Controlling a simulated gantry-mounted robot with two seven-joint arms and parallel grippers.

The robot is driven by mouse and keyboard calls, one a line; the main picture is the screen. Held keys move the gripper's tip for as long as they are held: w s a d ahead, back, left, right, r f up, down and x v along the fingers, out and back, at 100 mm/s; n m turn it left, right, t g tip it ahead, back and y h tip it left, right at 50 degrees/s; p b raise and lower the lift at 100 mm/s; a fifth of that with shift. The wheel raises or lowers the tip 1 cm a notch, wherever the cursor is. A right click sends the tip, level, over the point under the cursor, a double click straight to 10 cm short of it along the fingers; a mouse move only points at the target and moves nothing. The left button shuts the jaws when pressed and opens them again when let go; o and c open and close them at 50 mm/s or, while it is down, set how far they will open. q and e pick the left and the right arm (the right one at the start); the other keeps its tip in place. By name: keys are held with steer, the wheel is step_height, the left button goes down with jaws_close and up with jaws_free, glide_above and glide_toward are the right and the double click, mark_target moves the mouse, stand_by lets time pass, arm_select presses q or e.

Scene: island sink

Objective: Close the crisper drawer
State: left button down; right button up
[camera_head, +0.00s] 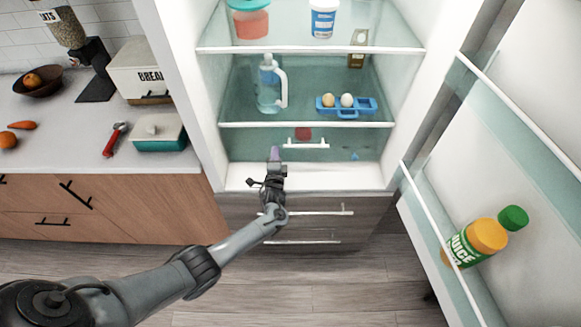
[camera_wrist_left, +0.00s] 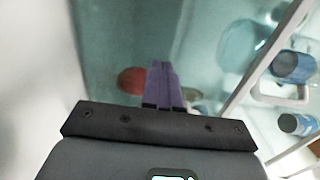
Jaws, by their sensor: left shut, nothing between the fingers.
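The crisper drawer is the clear teal-tinted bin at the bottom of the open fridge, with a white bar handle (camera_head: 306,145) across its front. How far it stands out is hard to tell. My left gripper (camera_head: 275,154) is at the drawer's left part, left of the handle. Its purple fingers are together and empty, as the left wrist view (camera_wrist_left: 163,85) also shows. They point toward the teal drawer area; whether they touch it cannot be told. A red round item (camera_head: 303,133) shows behind the drawer front. My right gripper is not in view.
The fridge door (camera_head: 493,213) stands open at right, with a juice bottle (camera_head: 477,243) in its rack. Shelves above hold a jug (camera_head: 267,88) and a blue egg holder (camera_head: 358,107). Wooden drawers (camera_head: 333,206) lie below. A counter (camera_head: 70,128) is at left.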

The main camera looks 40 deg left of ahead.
arm_select(q)
steer(key=shift+w+a+f, duration=0.1)
steer(key=shift+w+a, duration=0.05)
steer(key=shift+a, duration=0.15)
steer(key=shift+f, duration=0.15)
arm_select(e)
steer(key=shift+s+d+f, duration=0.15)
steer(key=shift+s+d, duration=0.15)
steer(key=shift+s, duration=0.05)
arm_select(q)
steer(key=shift+f, duration=0.1)
